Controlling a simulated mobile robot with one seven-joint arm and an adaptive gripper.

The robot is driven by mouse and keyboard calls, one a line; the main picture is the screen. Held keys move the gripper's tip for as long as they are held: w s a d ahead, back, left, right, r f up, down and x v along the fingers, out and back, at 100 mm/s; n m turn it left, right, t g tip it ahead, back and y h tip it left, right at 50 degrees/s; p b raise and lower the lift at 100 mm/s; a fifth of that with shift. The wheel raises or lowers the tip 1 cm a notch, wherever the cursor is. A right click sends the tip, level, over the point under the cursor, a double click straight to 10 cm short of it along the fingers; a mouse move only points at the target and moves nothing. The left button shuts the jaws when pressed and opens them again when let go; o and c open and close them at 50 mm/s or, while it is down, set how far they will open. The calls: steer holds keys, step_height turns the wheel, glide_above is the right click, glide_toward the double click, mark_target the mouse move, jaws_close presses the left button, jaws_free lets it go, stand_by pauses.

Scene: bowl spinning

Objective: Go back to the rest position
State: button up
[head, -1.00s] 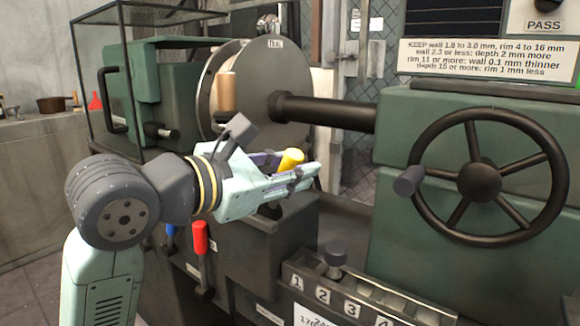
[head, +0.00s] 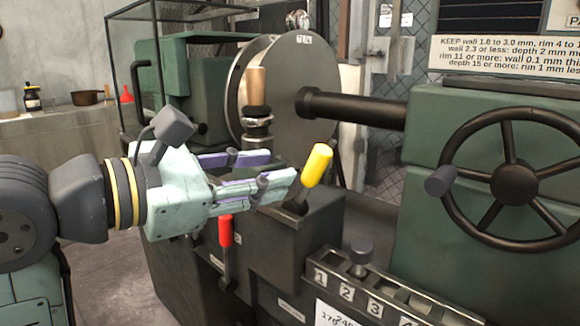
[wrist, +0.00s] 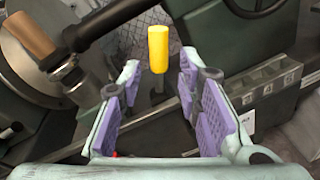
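My gripper (head: 268,170) is in the middle of the head view, pointing right. Its two fingers are apart with nothing between the purple pads. In the wrist view my gripper (wrist: 160,100) is also open and empty. A lever with a yellow handle (head: 316,166) stands tilted just beyond the fingertips. In the wrist view the yellow handle (wrist: 158,48) is ahead of the gap between the fingers, apart from them.
A green lathe fills the scene, with a round disc (head: 300,90), a black shaft (head: 350,108) and a handwheel (head: 513,178). A wooden handle (head: 256,87) stands by the disc. A red-handled lever (head: 226,231) is below my gripper. A numbered rack (head: 345,287) is in front.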

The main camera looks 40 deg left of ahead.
steer(key=shift+s+a+r, duration=0.1)
steer(key=shift+s+a, duration=0.05)
steer(key=shift+s, duration=0.55)
